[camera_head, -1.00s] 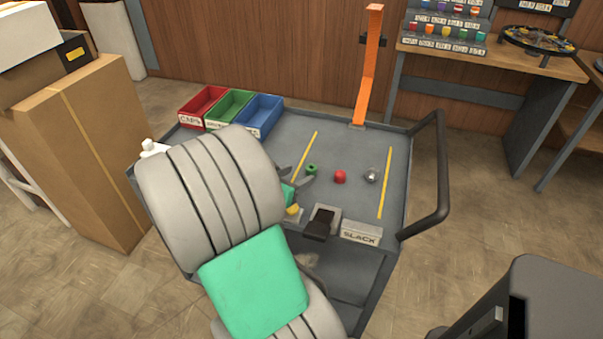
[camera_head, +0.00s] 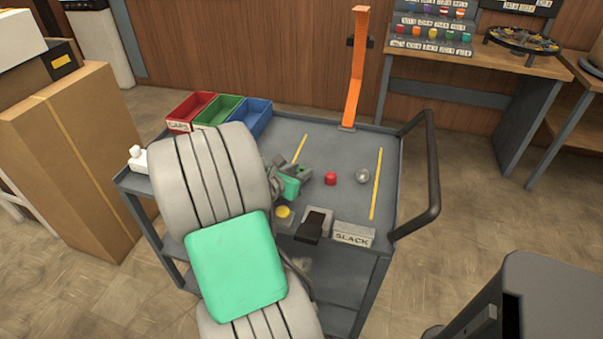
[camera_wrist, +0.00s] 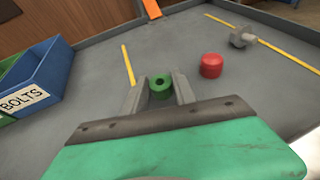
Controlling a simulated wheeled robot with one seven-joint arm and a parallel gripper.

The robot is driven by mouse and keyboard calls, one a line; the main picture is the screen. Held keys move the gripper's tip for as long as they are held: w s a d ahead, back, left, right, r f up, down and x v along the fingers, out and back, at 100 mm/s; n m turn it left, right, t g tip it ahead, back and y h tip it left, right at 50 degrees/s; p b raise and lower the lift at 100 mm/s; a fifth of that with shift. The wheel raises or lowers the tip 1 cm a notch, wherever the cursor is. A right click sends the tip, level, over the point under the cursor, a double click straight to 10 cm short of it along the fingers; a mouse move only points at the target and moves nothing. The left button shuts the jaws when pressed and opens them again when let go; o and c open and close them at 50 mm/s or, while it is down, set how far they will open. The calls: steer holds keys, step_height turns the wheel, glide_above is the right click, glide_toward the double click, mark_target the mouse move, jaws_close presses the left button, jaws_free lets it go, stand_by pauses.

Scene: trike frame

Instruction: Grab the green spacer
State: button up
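The green spacer (camera_wrist: 160,86) is a short cylinder with a dark hole in its top, standing on the grey cart top. In the wrist view it lies between the fingertips of my gripper (camera_wrist: 158,91). The fingers are spread to either side of it, and a narrow gap seems to show at its left. In the head view my gripper (camera_head: 303,175) is low over the cart top and mostly covers the spacer.
A red cylinder (camera_wrist: 211,65) stands just right of the spacer, with a grey metal part (camera_wrist: 242,37) beyond it. Blue (camera_head: 252,118), green and red bins stand at the back left. An orange upright strip (camera_head: 356,75) rises at the cart's back edge.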

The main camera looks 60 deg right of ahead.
jaws_close()
steer(key=shift+r, duration=0.1)
stand_by(0.3)
